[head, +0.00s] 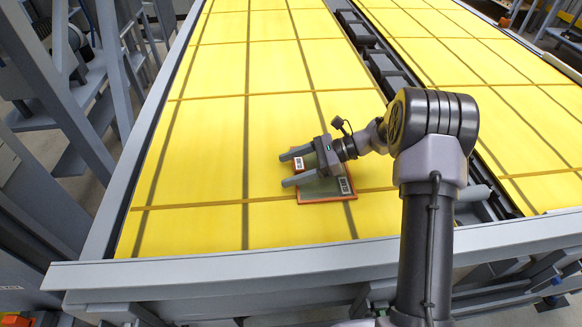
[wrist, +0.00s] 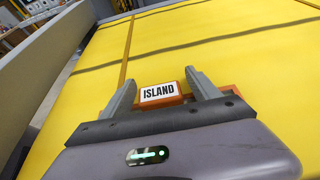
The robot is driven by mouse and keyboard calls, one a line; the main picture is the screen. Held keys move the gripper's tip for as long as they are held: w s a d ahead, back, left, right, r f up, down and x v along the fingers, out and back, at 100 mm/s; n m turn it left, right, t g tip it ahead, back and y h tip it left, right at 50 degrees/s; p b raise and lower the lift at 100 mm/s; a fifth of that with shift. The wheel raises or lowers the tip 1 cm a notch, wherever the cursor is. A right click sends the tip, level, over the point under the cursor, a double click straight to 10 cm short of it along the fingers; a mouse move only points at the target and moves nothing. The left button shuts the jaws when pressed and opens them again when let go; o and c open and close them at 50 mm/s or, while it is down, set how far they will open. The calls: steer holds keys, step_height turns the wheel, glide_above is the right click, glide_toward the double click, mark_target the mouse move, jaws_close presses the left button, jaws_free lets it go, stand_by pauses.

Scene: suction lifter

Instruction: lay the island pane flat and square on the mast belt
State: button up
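The island pane (head: 325,189) is a small greenish plate with an orange rim and pale labels. In the head view it appears to lie on the left yellow belt (head: 215,225), partly hidden under my gripper (head: 284,170). Its edges look roughly in line with the belt's lines. My gripper's two grey fingers are spread apart and point left over the pane. In the wrist view a white label reading ISLAND (wrist: 158,92) on an orange edge shows between the fingers (wrist: 160,90). I cannot tell whether the fingers touch the pane. No sign names the mast belt.
A second yellow belt (head: 535,130) runs along the right, past a dark gap with rollers (head: 385,65). A grey rail (head: 330,250) crosses the front, and a grey side frame (head: 145,140) borders the left. The left belt is otherwise clear.

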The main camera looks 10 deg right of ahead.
steer(key=p+v, duration=0.4)
steer(key=v, duration=1.3)
steer(key=shift+d, duration=0.25)
steer(key=s+a+r+n+h+b, duration=0.2)
steer(key=s+a+r+n+h, duration=0.6)
steer(key=s+a+r, duration=0.45)
steer(key=s+f+n+t+h+b, duration=0.1)
steer(key=s+n+t+h, duration=0.2)
steer(key=s, duration=1.3)
steer(key=n+t, duration=0.2)
steer(key=shift+d+f+n+t, duration=0.3)
steer(key=shift+d+t, duration=0.05)
steer(key=shift+t, duration=0.05)
steer(key=shift+a, duration=0.1)
